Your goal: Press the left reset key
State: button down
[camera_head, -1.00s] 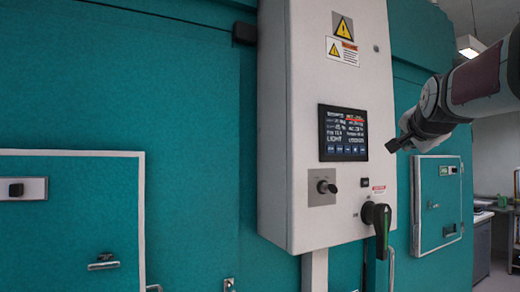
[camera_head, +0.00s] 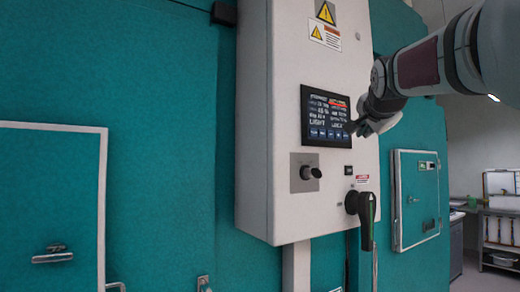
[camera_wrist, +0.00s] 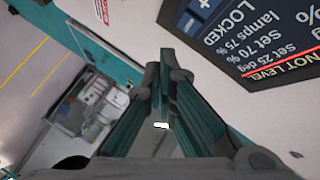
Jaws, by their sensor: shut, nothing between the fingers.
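A dark touch screen (camera_head: 326,117) is set in the front of a pale control cabinet (camera_head: 285,60). A row of small blue keys (camera_head: 326,133) runs along its bottom edge; their labels are too small to read, so I cannot tell which is the left reset key. My gripper (camera_head: 352,127) is shut and empty, with its tips close to the screen's lower right corner; contact is not clear. In the wrist view the shut fingertips (camera_wrist: 161,70) are beside the tilted screen (camera_wrist: 255,35), which reads "LOCKED" and "NOT LEVEL". Part of a blue key with a plus (camera_wrist: 203,8) shows there.
Below the screen are a black knob (camera_head: 311,172), a small black switch (camera_head: 348,170) and a large rotary handle (camera_head: 366,215) that sticks out. Teal chamber walls (camera_head: 165,120) flank the cabinet. A bench (camera_head: 500,205) stands far right.

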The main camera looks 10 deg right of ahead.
aim_at(352, 139)
jog(key=shift+w+a+b, duration=0.2)
jog(key=shift+w+b, duration=0.25)
jog(key=shift+w, duration=0.05)
jog(key=shift+w+a+b, duration=0.2)
jog(key=shift+w+b, duration=0.2)
jog(key=shift+w, duration=0.1)
jog(key=shift+w, duration=0.1)
dwell(0.8)
jog(key=shift+w+a+b, duration=0.15)
jog(key=shift+w+b, duration=0.15)
jog(key=shift+b, duration=0.15)
jog(key=shift+w+a, duration=0.1)
jog(key=shift+w, duration=0.15)
dwell(0.6)
jog(key=shift+s, duration=0.15)
jog(key=shift+s+d, duration=0.25)
jog(key=shift+s, duration=0.3)
